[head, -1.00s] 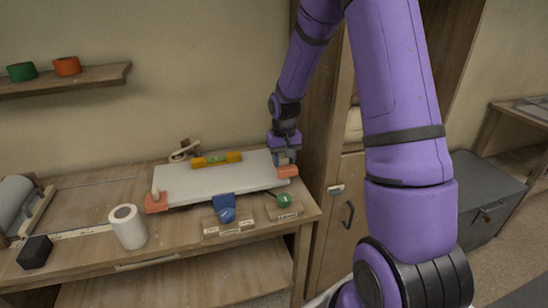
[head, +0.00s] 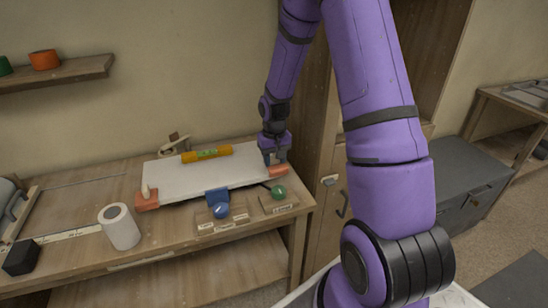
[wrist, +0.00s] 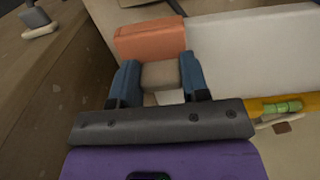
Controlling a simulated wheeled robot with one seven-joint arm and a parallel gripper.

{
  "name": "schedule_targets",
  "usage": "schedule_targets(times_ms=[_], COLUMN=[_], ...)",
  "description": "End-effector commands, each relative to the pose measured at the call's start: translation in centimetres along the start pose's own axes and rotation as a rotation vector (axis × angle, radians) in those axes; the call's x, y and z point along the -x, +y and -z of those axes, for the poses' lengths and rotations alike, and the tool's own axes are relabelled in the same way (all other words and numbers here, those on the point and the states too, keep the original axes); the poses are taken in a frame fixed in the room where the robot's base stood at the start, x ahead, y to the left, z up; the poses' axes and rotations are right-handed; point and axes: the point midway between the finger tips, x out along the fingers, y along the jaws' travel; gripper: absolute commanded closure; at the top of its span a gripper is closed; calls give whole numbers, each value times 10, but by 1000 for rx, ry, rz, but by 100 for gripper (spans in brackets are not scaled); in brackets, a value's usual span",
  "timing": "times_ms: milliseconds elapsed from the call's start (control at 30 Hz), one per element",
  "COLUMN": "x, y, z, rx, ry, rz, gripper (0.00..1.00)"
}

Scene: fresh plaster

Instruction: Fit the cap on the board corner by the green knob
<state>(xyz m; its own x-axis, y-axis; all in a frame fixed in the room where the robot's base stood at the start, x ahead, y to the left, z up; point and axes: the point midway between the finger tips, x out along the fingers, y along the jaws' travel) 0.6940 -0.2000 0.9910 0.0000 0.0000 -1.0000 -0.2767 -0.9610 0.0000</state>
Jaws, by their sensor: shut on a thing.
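The white board (head: 200,180) lies on the workbench. My gripper (head: 274,160) is at its right end, pointing down. In the wrist view, the blue fingers (wrist: 157,82) are shut on the beige grip (wrist: 160,75) of an orange cap (wrist: 150,40). This cap (head: 279,171) is at the board's front right corner, close to the green knob (head: 278,192). It meets the board's edge; how far it is seated cannot be told. Another orange cap (head: 147,200) with a beige grip is at the front left corner.
A blue knob (head: 221,211) stands in front of the board. A yellow level (head: 207,154) lies on the board's back edge. A white roll (head: 120,227) and a black block (head: 21,258) stand at left. A tall wooden cabinet (head: 325,160) is close to the right.

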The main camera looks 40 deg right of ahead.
Motion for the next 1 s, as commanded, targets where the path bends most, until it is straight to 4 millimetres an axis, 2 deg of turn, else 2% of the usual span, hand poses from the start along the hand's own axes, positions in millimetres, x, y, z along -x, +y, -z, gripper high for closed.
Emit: schedule_targets(times_ms=[333, 367, 433, 467, 767, 867, 1000], x=[-6, -6, -6, -6, -4, 3, 24], y=[0, 0, 0, 0, 0, 0, 0], z=[0, 0, 0, 0, 0, 0, 1], rx=[0, 0, 0, 0, 0, 0, 0], ry=[1, 1, 1, 0, 1, 2, 5], rz=[0, 0, 0, 0, 0, 0, 0], gripper=[88, 51, 35, 33, 33, 33, 33])
